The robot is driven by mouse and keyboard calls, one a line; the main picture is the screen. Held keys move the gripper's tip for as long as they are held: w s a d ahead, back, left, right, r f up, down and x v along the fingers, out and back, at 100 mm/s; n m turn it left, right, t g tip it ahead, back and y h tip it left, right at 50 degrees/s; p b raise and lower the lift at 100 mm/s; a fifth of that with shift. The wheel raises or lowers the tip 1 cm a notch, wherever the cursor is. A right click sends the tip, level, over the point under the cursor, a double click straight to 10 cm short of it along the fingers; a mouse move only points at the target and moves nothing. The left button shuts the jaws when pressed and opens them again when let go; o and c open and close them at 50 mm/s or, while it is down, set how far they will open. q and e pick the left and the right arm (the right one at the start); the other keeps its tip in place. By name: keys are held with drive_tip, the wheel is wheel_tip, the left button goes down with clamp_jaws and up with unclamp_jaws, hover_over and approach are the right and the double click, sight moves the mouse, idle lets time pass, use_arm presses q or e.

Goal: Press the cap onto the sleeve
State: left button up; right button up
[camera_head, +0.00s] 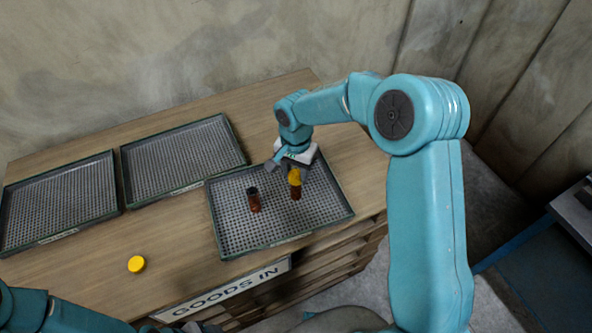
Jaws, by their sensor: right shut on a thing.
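My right gripper (286,171) is at the back of the right tray, shut on a yellow cap (295,176). The cap is at the top of a brown sleeve (296,192) that stands upright in the tray. Cap and sleeve look in line, but I cannot tell whether the cap is seated or just touching. A second brown sleeve (254,202) with a dark top stands to the left in the same tray. Another yellow cap (137,264) lies on the bench at the front left. My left gripper (201,328) shows only partly at the bottom edge; its jaws cannot be made out.
The right tray (232,239) has a perforated floor and low rim. Two empty trays, a middle one (182,160) and a left one (58,203), lie on the wooden bench (90,272). A "GOODS IN" sign (226,289) is on the front edge. A wall stands behind.

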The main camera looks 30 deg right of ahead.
drive_tip(key=shift+f+b, duration=0.3)
drive_tip(key=shift+b, duration=0.1)
idle(0.5)
drive_tip(key=o, duration=1.6)
drive_tip(key=shift+r, duration=0.1)
drive_tip(key=shift+r+p, duration=1.5)
drive_tip(key=shift+r, duration=1)
drive_tip(key=shift+f, duration=0.1)
drive_tip(key=shift+s, duration=0.1)
